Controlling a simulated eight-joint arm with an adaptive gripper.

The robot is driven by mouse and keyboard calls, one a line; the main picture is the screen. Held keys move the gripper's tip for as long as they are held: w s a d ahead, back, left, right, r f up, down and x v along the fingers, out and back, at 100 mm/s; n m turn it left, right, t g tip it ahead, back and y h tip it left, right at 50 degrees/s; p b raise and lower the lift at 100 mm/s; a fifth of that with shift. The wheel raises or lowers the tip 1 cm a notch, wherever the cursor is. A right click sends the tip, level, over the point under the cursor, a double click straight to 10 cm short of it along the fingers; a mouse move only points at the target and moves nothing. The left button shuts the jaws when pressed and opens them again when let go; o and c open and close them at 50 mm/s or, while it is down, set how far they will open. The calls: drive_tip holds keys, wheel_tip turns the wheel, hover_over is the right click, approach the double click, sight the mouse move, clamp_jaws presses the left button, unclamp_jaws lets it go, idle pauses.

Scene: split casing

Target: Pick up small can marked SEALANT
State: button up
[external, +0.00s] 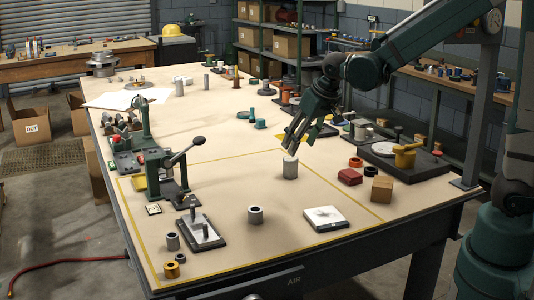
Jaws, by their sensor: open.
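A lever press (175,175) stands left. Bare tabletop surrounds the can.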

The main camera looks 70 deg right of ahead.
drive_tip(key=w+d+f+m+p, duration=0.2)
drive_tip(key=w+d+f, duration=0.15)
drive_tip(key=d, duration=0.35)
drive_tip(key=m+g+h+p, duration=0.1)
drive_tip(key=g+p, duration=0.1)
hover_over(292, 159)
drive_tip(key=s+a, duration=0.1)
drive_tip(key=a, duration=0.2)
drive_tip(key=f, duration=0.6)
drive_tip(key=shift+s+d, duration=0.15)
drive_tip(key=shift+d, duration=0.1)
drive_tip(key=shift+d+f+m+p, duration=0.3)
drive_tip(key=shift+d+f, duration=0.05)
drive_tip(key=shift+d, duration=0.1)
drive_tip(key=shift+f, duration=0.1)
drive_tip(key=shift+x, duration=1.3)
drive_tip(key=shift+b+x, duration=0.65)
drive_tip(key=shift+x, duration=1.95)
drive_tip(key=shift+a, duration=0.1)
drive_tip(key=shift+c, duration=0.7)
